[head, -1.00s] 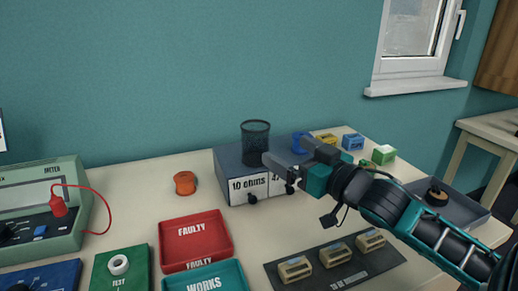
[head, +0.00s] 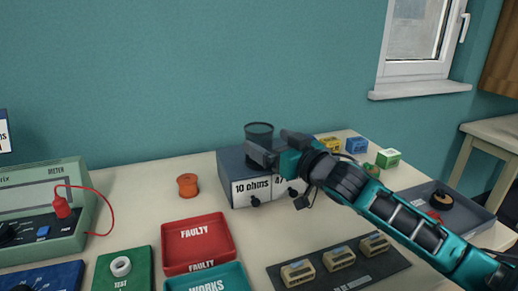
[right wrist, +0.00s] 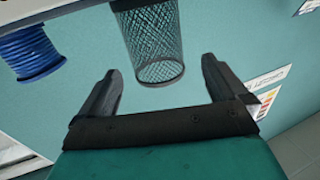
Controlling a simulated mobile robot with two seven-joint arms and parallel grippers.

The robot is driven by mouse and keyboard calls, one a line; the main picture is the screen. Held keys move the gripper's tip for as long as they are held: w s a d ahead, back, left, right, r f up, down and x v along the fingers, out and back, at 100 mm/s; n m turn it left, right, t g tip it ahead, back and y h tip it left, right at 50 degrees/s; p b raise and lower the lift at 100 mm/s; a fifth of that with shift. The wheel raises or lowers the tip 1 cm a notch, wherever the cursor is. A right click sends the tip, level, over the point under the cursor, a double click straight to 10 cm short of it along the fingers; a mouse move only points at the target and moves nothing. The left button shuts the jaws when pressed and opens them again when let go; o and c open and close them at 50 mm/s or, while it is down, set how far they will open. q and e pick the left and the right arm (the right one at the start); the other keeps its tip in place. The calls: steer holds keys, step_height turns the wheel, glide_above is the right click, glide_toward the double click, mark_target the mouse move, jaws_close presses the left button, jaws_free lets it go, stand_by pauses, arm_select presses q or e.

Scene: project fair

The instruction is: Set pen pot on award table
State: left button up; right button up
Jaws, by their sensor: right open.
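The pen pot (head: 259,130), a dark mesh cylinder, stands upright on a grey drawer box (head: 232,178) labelled "10 ohms". My right gripper (head: 276,146) is open beside the pot and hides its lower part in the head view. In the right wrist view the pot (right wrist: 150,35) shows between the two spread fingers, partly beyond their tips, with nothing gripped. My left gripper is not in view. A second table (head: 492,132) stands at the right by the curtain; I cannot tell whether it is the award table.
Red "FAULTY" (head: 196,256) and teal "WORKS" (head: 208,283) trays sit in front. An orange spool (head: 187,185) and a green meter (head: 75,175) are left of the box. Small coloured blocks (head: 357,145) and a grey tray (head: 465,212) lie right. A blue spool (right wrist: 35,55) shows in the wrist view.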

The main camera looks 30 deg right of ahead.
steer(key=shift+w, duration=2.45)
steer(key=c, duration=1.2)
steer(key=shift+r, duration=0.15)
arm_select(q)
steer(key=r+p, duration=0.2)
steer(key=p, duration=0.1)
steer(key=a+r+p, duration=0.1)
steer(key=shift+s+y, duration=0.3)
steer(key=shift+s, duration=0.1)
arm_select(e)
step_height(320, 180, up, 20)
